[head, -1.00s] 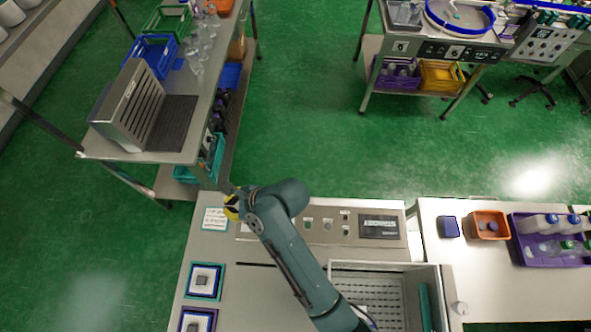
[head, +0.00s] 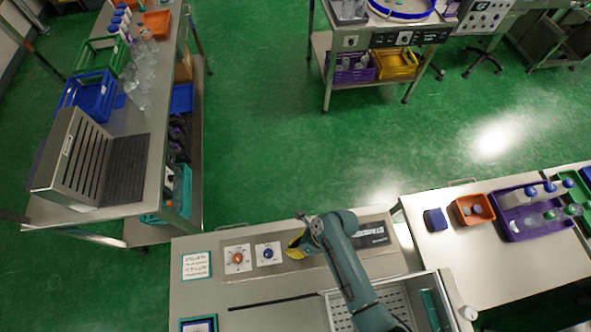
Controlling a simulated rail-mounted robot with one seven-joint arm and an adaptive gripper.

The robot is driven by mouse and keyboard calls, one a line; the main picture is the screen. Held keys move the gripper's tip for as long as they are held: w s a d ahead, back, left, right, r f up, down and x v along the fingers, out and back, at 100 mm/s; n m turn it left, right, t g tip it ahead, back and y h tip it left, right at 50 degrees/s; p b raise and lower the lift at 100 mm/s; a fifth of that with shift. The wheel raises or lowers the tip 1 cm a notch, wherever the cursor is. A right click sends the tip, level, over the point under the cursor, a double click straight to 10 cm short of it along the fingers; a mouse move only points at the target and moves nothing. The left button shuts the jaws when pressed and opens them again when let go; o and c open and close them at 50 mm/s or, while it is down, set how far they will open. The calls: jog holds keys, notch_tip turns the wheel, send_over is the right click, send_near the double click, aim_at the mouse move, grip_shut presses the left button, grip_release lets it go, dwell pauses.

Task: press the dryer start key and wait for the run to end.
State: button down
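The control panel (head: 217,262) runs along the back of the steel bench. An orange-red round control (head: 237,258) and a blue round control (head: 268,253) sit on white plates at its left. A dark display (head: 372,235) is at its right, partly behind my arm. My gripper (head: 297,245), with yellow-and-black fingers, is over the panel just right of the blue control. I cannot tell whether it touches the panel or whether its fingers are open. My arm hides the middle of the panel. No key is readable as the dryer start key.
An open steel bin (head: 433,280) with a slotted floor is in front of the panel, under my arm. A printed card (head: 197,265) lies at the bench's left. The right bench holds a blue box (head: 435,219), an orange box (head: 458,207) and a purple bottle tray (head: 508,230).

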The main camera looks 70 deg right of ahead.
notch_tip(320, 180, down, 8)
jog(key=b, duration=0.8)
jog(key=shift+w+f+b, duration=0.1)
jog(key=shift+f+b, duration=0.2)
jog(key=shift+f, duration=0.1)
jog(key=shift+f, duration=0.1)
dwell(0.7)
jog(key=shift+f, duration=0.3)
jog(key=shift+f, duration=0.45)
dwell(0.5)
jog(key=shift+r+p, duration=0.85)
jog(key=shift+p, duration=0.2)
